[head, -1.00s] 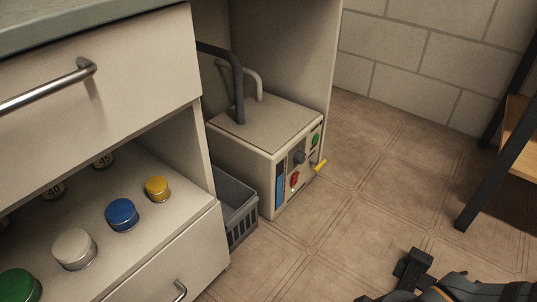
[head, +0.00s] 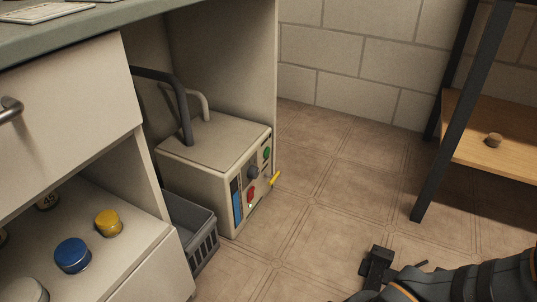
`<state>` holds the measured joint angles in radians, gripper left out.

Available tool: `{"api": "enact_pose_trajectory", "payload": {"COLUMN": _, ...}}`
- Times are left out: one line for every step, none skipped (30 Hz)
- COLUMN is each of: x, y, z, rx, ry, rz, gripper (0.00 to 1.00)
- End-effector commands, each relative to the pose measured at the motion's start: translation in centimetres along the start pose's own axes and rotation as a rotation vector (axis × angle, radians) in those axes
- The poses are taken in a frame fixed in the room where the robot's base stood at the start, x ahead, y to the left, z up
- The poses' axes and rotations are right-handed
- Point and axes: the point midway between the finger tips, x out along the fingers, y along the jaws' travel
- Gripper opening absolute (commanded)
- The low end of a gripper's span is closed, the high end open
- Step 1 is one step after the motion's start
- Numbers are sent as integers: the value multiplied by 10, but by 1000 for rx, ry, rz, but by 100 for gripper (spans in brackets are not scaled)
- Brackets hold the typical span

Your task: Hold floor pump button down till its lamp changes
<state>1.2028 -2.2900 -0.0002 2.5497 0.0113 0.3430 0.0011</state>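The floor pump (head: 215,143) is a beige box on the floor in the open bay under the bench, with two hoses rising from its top. Its front panel carries a green round part (head: 267,153), a dark knob (head: 252,172), a red part (head: 250,195), a blue upright strip (head: 237,207) and a yellow lever (head: 274,178) sticking out. Which part is the button and which the lamp I cannot tell. My gripper (head: 377,264) is low at the right, apart from the pump, over the floor. Its fingers are too unclear to tell open from shut.
A grey crate (head: 205,240) stands left of the pump. Jars with yellow (head: 108,223) and blue (head: 72,256) lids stand on the bench shelf. A dark-legged rack with a wooden shelf (head: 500,143) stands at the right. The tiled floor (head: 325,185) before the pump is clear.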

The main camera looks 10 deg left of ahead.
Motion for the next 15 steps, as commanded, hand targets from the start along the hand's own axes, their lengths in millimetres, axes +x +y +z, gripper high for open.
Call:
{"api": "enact_pose_trajectory", "payload": {"x": 0, "y": 0, "z": 0, "rx": 0, "ry": 0, "rz": 0, "gripper": 50}}
{"api": "enact_pose_trajectory", "payload": {"x": 0, "y": 0, "z": 0, "rx": 0, "ry": 0, "rz": 0, "gripper": 50}}
{"api": "enact_pose_trajectory", "payload": {"x": 0, "y": 0, "z": 0, "rx": 0, "ry": 0, "rz": 0, "gripper": 48}}
{"api": "enact_pose_trajectory", "payload": {"x": 0, "y": 0, "z": 0, "rx": 0, "ry": 0, "rz": 0, "gripper": 46}}
{"api": "enact_pose_trajectory", "payload": {"x": 0, "y": 0, "z": 0, "rx": 0, "ry": 0, "rz": 0, "gripper": 44}}
{"api": "enact_pose_trajectory", "payload": {"x": 0, "y": 0, "z": 0, "rx": 0, "ry": 0, "rz": 0, "gripper": 42}}
{"api": "enact_pose_trajectory", "payload": {"x": 0, "y": 0, "z": 0, "rx": 0, "ry": 0, "rz": 0, "gripper": 40}}
{"api": "enact_pose_trajectory", "payload": {"x": 0, "y": 0, "z": 0, "rx": 0, "ry": 0, "rz": 0, "gripper": 38}}
{"api": "enact_pose_trajectory", "payload": {"x": 0, "y": 0, "z": 0, "rx": 0, "ry": 0, "rz": 0, "gripper": 36}}
{"api": "enact_pose_trajectory", "payload": {"x": 0, "y": 0, "z": 0, "rx": 0, "ry": 0, "rz": 0, "gripper": 34}}
{"api": "enact_pose_trajectory", "payload": {"x": 0, "y": 0, "z": 0, "rx": 0, "ry": 0, "rz": 0, "gripper": 32}}
{"api": "enact_pose_trajectory", "payload": {"x": 0, "y": 0, "z": 0, "rx": 0, "ry": 0, "rz": 0, "gripper": 30}}
{"api": "enact_pose_trajectory", "payload": {"x": 0, "y": 0, "z": 0, "rx": 0, "ry": 0, "rz": 0, "gripper": 28}}
{"api": "enact_pose_trajectory", "payload": {"x": 0, "y": 0, "z": 0, "rx": 0, "ry": 0, "rz": 0, "gripper": 27}}
{"api": "enact_pose_trajectory", "payload": {"x": 0, "y": 0, "z": 0, "rx": 0, "ry": 0, "rz": 0, "gripper": 24}}
